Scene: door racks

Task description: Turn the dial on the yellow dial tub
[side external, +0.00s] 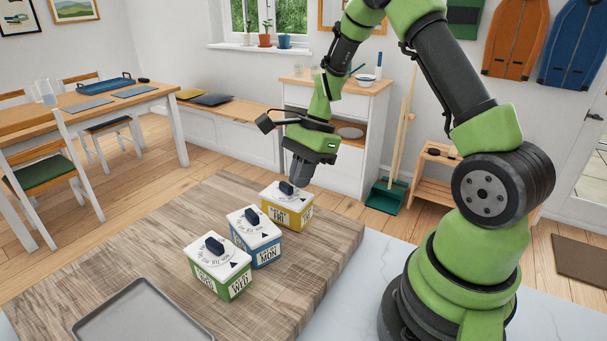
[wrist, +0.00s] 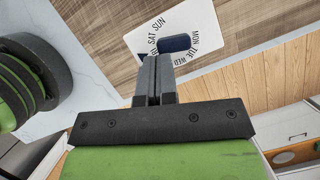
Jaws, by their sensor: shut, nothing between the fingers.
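The yellow dial tub (side external: 290,217) stands on the wooden board, farthest back in the row of tubs. Its front label appears to read FRI. Its white top carries a dark dial knob (side external: 286,188). In the wrist view the white top (wrist: 205,30) shows day names around the dark blue knob (wrist: 174,43). My gripper (side external: 301,184) points down close above the right part of the tub's top. In the wrist view its fingers (wrist: 155,62) are together with nothing between them, just beside the knob. Whether they touch the knob I cannot tell.
A blue tub (side external: 256,250) labelled MON and a green tub (side external: 220,279) labelled WED stand nearer the camera in the same row, each with a dark knob. A grey tray (side external: 142,312) lies at the front left. The board's left part (side external: 165,225) is clear.

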